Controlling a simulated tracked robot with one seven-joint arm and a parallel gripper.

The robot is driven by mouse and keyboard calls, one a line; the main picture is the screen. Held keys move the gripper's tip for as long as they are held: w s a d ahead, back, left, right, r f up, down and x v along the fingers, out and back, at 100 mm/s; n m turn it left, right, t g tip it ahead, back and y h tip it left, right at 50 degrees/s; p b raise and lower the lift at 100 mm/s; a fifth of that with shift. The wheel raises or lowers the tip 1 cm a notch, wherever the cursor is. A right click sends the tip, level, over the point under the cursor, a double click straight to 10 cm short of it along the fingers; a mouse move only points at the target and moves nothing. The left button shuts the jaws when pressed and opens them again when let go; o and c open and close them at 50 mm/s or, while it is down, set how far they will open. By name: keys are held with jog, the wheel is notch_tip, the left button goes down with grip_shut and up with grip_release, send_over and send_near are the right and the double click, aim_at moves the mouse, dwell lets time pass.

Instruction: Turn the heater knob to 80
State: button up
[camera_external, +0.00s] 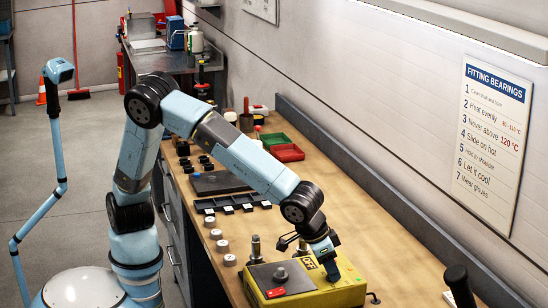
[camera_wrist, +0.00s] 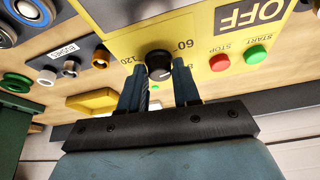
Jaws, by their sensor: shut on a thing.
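The heater (camera_external: 345,290) is a yellow box at the front of the bench. Its dark top holds a grey peg and a red block. Its front panel (camera_wrist: 195,48) fills the top of the wrist view, with a display reading OFF (camera_wrist: 247,14). The black heater knob (camera_wrist: 158,62) has a light pointer mark and sits between my fingers. The labels 120 and 60 show beside it; a label at its right is partly hidden by a finger. My gripper (camera_wrist: 159,78) is shut on the knob. In the external view, my gripper (camera_external: 329,268) reaches down at the heater's right side.
A red STOP button (camera_wrist: 219,62) and a green START button (camera_wrist: 257,56) are right of the knob. Small parts and a yellow block (camera_wrist: 92,101) lie left of the heater. Red (camera_external: 288,153) and green bins stand farther back. A black-handled tool (camera_external: 459,286) is at the right.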

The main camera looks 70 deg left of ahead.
jog(key=shift+c, duration=1.1)
jog(key=shift+m, duration=0.4)
jog(key=m, duration=0.2)
jog(key=m+h, duration=0.1)
jog(key=m, duration=0.1)
jog(key=m+g+h, duration=0.1)
jog(key=m, duration=0.1)
jog(key=shift+w+a, duration=0.15)
jog(key=shift+a, duration=0.1)
jog(key=m, duration=0.2)
jog(key=m+g+h, duration=0.1)
jog(key=m, duration=0.1)
jog(key=shift+w+a+g, duration=0.1)
jog(key=shift+g, duration=0.2)
jog(key=shift+m+g+h, duration=0.3)
jog(key=shift+m+g, duration=0.2)
jog(key=shift+m, duration=0.9)
jog(key=shift+f, duration=0.1)
jog(key=o, duration=1)
